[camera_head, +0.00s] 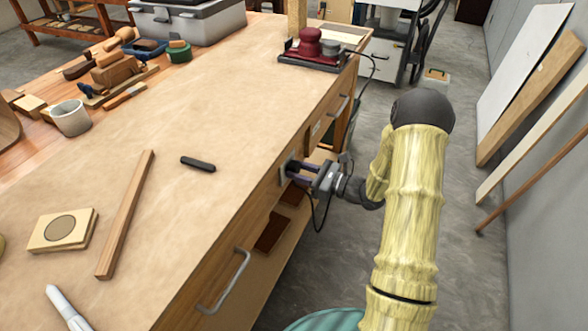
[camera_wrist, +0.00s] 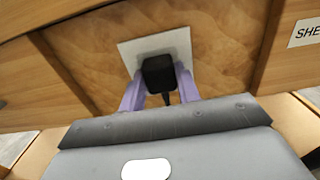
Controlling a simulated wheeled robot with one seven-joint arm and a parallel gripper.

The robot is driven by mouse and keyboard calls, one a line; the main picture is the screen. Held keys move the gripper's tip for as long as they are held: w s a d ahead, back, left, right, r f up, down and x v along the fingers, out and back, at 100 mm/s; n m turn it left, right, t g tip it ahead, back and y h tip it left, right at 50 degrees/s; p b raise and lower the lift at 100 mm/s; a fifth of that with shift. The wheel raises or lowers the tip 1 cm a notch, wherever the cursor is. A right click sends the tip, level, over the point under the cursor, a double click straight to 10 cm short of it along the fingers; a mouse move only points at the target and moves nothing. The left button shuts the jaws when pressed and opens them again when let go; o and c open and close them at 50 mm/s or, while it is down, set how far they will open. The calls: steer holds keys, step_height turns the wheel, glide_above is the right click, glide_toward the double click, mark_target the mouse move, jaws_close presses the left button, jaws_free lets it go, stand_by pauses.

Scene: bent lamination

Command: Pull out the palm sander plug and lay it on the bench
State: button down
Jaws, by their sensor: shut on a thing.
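The black plug (camera_wrist: 158,73) sits against a white outlet plate (camera_wrist: 130,50) on the bench's front side. My gripper (camera_wrist: 160,92) has its two purple fingers shut on the plug, one on each side. In the head view my gripper (camera_head: 295,171) reaches the bench's side from the right, and the plug is mostly hidden between the fingers. Whether its pins are fully in the outlet cannot be seen. The red palm sander (camera_head: 310,44) stands on a dark base at the bench's far right corner. A dark cord hangs below my gripper.
The bench top (camera_head: 225,120) has wide bare areas. On it lie a black bar (camera_head: 198,163), a wooden strip (camera_head: 126,215) and a square block (camera_head: 63,229). Drawer handles (camera_head: 225,281) stick out along the bench's side. Boards (camera_head: 530,95) lean on the right wall.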

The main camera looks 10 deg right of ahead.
steer(key=shift+p+v, duration=0.3)
steer(key=shift+v, duration=2.65)
